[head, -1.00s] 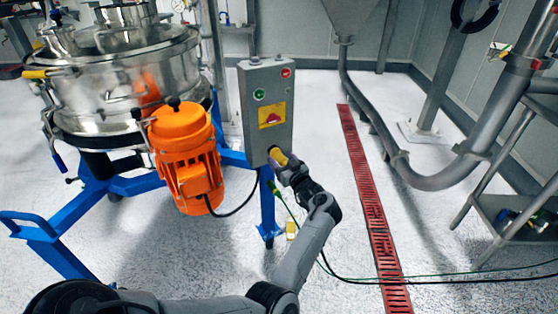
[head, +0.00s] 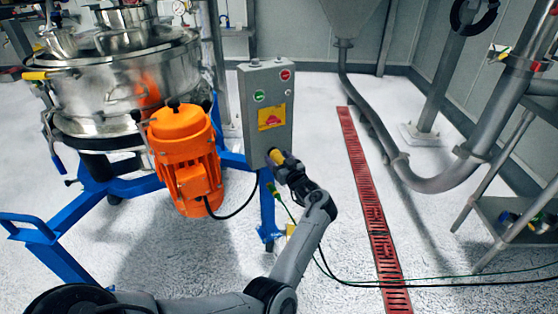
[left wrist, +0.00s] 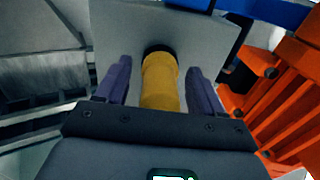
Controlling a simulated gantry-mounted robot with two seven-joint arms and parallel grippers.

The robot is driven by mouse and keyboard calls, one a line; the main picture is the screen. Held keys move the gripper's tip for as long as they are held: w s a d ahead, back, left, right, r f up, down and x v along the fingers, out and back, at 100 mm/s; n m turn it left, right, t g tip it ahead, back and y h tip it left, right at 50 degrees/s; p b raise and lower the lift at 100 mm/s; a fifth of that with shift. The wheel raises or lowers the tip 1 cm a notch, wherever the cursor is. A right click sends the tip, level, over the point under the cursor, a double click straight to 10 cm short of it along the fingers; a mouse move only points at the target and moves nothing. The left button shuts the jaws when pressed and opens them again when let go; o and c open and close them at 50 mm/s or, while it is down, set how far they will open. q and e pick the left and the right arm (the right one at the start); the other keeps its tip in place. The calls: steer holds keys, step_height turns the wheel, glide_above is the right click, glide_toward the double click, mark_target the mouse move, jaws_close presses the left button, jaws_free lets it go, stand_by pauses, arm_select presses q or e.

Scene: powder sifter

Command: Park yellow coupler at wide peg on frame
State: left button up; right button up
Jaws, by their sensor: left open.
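The yellow coupler (head: 277,156) sits at the lower part of the grey control box (head: 266,100) in the head view. In the left wrist view the coupler (left wrist: 160,82) stands between the two fingers of my left gripper (left wrist: 162,78), its far end at a black ring against the grey box (left wrist: 120,28). The fingers are open, with a visible gap on each side of the coupler. The blue frame (head: 236,160) carries the box and the sifter. I cannot make out the wide peg on it. My right gripper is not in view.
The orange motor (head: 183,160) hangs close to the left of my gripper. A green-ended cable (head: 274,189) and dark cables run below the box. A red floor drain (head: 368,200) and open floor lie to the right. The steel sifter (head: 120,70) stands at the left.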

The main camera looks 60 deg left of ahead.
arm_select(q)
steer(key=shift+p, duration=0.4)
stand_by(0.7)
steer(key=shift+c, duration=0.5)
steer(key=shift+r, duration=0.1)
jaws_close()
steer(key=shift+d+r, duration=0.15)
steer(key=shift+d, duration=0.05)
steer(key=shift+s+d+p, duration=0.15)
steer(key=shift+d+p, duration=0.45)
steer(key=shift+d, duration=0.05)
steer(key=shift+d+p, duration=0.35)
steer(key=shift+d, duration=0.25)
steer(key=shift+d+f+p, duration=0.2)
steer(key=shift+d+p, duration=0.5)
steer(key=shift+d, duration=0.85)
